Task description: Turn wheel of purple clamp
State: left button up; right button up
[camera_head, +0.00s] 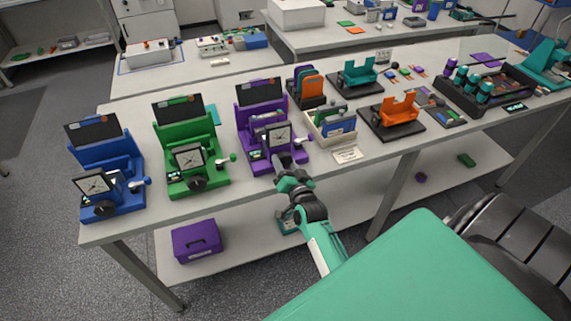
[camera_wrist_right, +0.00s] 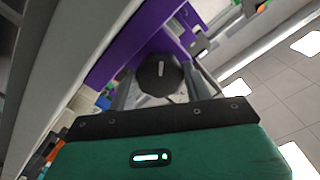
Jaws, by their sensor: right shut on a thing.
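The purple clamp (camera_head: 256,101) stands on the bench, third from the left, with a gauge on its front and a lever at its right. It also shows in the right wrist view (camera_wrist_right: 158,28). Its black wheel (camera_wrist_right: 159,72) has a pale mark and sits between the fingers of my right gripper (camera_wrist_right: 160,85). The right gripper is shut on the wheel. In the head view my right gripper (camera_head: 284,165) is at the clamp's lower front and hides the wheel. My left gripper is not in view.
A green clamp (camera_head: 180,125) and a blue clamp (camera_head: 105,160) stand to the left. A tray of cells (camera_head: 328,134) stands close to the right, with an orange holder (camera_head: 396,111) beyond. A purple box (camera_head: 197,241) lies on the lower shelf.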

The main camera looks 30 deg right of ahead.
jog(key=shift+f, duration=0.1)
jog(key=o, duration=1)
jog(key=shift+c, duration=0.2)
jog(key=shift+s, duration=0.1)
jog(key=b+v, duration=0.3)
jog(key=v, duration=1)
jog(key=shift+s+a, duration=0.2)
jog(key=shift+s, duration=0.05)
